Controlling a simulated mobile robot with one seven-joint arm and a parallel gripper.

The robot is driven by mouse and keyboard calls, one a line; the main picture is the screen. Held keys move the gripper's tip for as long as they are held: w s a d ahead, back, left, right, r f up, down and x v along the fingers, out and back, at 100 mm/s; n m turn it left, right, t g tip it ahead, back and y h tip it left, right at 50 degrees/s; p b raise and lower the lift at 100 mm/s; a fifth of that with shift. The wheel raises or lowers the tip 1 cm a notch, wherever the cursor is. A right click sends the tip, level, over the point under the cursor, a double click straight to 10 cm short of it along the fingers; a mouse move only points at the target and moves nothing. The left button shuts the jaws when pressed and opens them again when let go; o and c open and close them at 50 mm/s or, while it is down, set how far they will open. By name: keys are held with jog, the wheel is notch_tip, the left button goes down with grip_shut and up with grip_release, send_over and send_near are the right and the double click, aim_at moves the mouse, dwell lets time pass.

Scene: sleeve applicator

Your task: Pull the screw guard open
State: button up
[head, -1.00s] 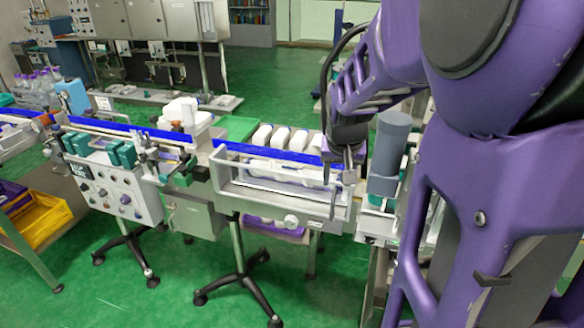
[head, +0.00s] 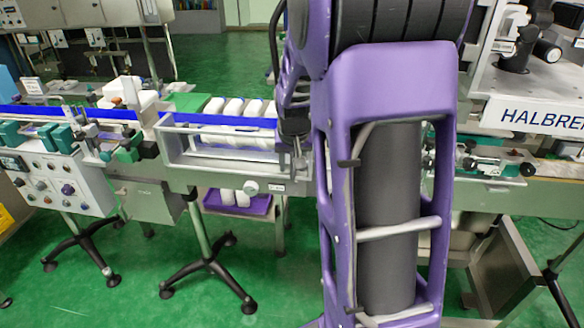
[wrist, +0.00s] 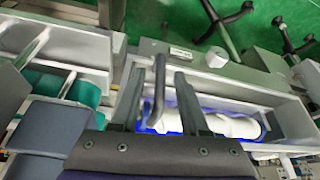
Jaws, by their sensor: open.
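The screw guard (head: 217,168) is a pale frame with clear panels on the front of the conveyor in the head view. It looks closed over the white screw (head: 215,139). In the wrist view the guard's frame (wrist: 283,112) surrounds the white screw (wrist: 225,123). My gripper (wrist: 159,72) is open, with its two dark fingers apart. A grey bar-shaped handle (wrist: 157,85) shows between the fingers; I cannot tell whether either finger touches it.
White bottles (head: 235,107) stand behind the blue rail. A control box (head: 65,180) is at the left and a machine lettered HALBREN (head: 530,116) at the right. A purple tray (head: 237,203) is below the conveyor. Green floor in front is mostly clear, except for stand legs.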

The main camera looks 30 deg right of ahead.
grip_shut()
dwell(1.4)
